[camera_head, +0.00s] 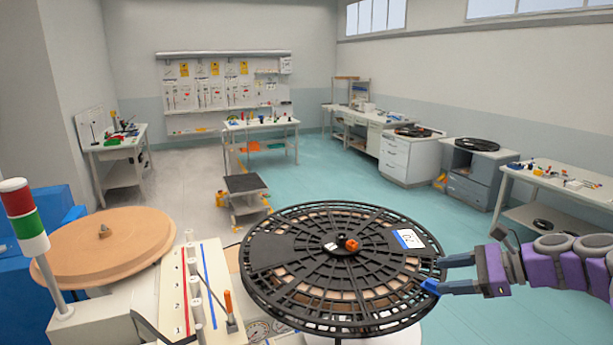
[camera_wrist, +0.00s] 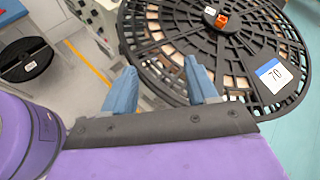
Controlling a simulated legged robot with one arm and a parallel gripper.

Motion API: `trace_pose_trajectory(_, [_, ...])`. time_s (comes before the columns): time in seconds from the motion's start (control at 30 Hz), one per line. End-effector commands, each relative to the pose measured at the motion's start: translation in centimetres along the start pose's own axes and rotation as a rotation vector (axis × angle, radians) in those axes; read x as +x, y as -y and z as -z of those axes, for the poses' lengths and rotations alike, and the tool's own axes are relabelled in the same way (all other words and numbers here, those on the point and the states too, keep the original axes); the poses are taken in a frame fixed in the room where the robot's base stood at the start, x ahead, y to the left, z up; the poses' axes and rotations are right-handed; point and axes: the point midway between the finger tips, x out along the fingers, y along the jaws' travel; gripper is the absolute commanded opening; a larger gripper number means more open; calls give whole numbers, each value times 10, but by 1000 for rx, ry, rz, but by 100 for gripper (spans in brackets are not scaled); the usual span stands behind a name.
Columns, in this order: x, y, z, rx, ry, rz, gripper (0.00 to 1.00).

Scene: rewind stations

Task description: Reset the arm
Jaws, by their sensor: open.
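My arm comes in from the right in the head view, with purple and grey links. My gripper (camera_head: 436,275) is open and empty, its two blue fingers at the right rim of a large black slotted reel (camera_head: 300,262). In the wrist view my gripper (camera_wrist: 161,84) shows its blue fingers apart, with the reel (camera_wrist: 150,45) just beyond them. I cannot tell whether a finger touches the rim. The reel has an orange hub piece (camera_head: 351,245) and a white and blue label (camera_head: 408,239) reading 70.
A control panel with levers (camera_head: 208,290), a round tan disc (camera_head: 105,240) and a red-green signal lamp (camera_head: 24,215) stand left of the reel. A low cart (camera_head: 245,184) stands beyond it. Workbenches line the walls. The teal floor (camera_head: 345,180) between is open.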

Motion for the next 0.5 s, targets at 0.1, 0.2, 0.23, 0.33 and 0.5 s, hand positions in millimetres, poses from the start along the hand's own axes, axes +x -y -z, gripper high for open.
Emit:
trace_pose_trajectory(0.1, [48,-43,-60,-242,-27,-161,58])
trace_pose_trajectory(0.2, [78,-86,-92,-434,-56,-284,58])
trace_pose_trajectory(0.23, [86,-100,-100,-491,-67,-323,58])
trace_pose_trajectory(0.33, [106,-148,-116,-673,-98,-450,58])
trace_pose_trajectory(0.5, [122,-232,-119,-959,-164,-664,58])
